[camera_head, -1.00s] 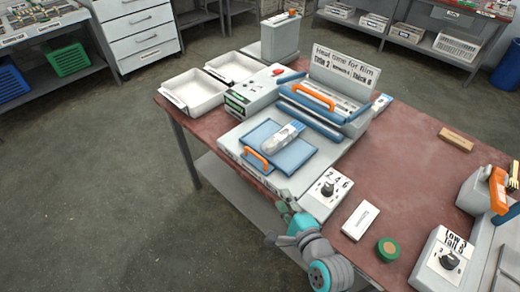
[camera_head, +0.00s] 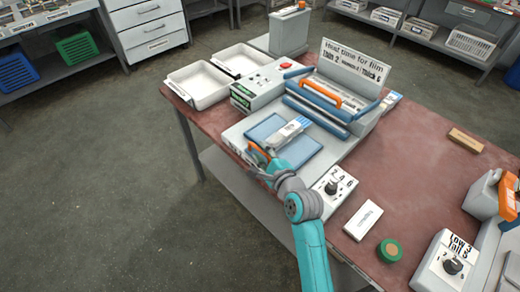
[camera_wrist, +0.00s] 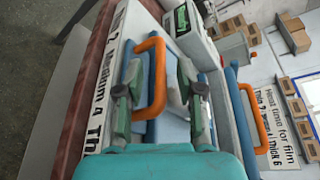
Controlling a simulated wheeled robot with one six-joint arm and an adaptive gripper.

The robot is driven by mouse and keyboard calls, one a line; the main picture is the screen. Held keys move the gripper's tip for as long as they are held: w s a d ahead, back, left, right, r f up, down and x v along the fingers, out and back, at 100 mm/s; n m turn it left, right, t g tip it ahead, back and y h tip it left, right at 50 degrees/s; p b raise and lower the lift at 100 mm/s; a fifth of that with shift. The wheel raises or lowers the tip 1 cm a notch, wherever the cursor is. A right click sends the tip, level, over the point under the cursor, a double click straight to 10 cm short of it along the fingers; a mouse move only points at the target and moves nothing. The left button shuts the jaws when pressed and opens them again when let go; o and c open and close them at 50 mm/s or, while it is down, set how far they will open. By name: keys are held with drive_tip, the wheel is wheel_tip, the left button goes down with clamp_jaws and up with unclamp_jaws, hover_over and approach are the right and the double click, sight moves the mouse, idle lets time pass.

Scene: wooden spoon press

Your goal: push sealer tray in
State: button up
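The sealer (camera_head: 318,105) stands on the table with its upper jaw raised. Its flat blue tray (camera_head: 304,156) is out at the front, with a white and blue packet (camera_head: 287,133) lying on it. The tray's orange handle (camera_head: 256,149) is at the front left edge, partly hidden by my gripper (camera_head: 260,168). In the wrist view my gripper (camera_wrist: 160,75) has its fingers apart, one on each side of the tray's orange handle (camera_wrist: 157,62). I see a gap beside the handle; contact is unclear.
A dial box (camera_head: 331,193), a white block (camera_head: 362,220) and a green round object (camera_head: 390,250) sit right of my arm. Two white bins (camera_head: 197,88) stand behind left. The sealer jaw's orange handle (camera_wrist: 254,118) shows at right in the wrist view.

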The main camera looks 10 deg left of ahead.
sight(274, 134)
drive_tip(key=shift+x, duration=0.95)
clamp_jaws()
drive_tip(key=w+d, duration=0.1)
drive_tip(key=w, duration=0.1)
drive_tip(key=w+d, duration=0.1)
drive_tip(key=d, duration=0.1)
drive_tip(key=w+d, duration=0.1)
drive_tip(key=w, duration=0.1)
drive_tip(key=shift+w+d, duration=0.25)
drive_tip(key=shift+w, duration=0.15)
unclamp_jaws()
drive_tip(key=shift+w+d, duration=0.1)
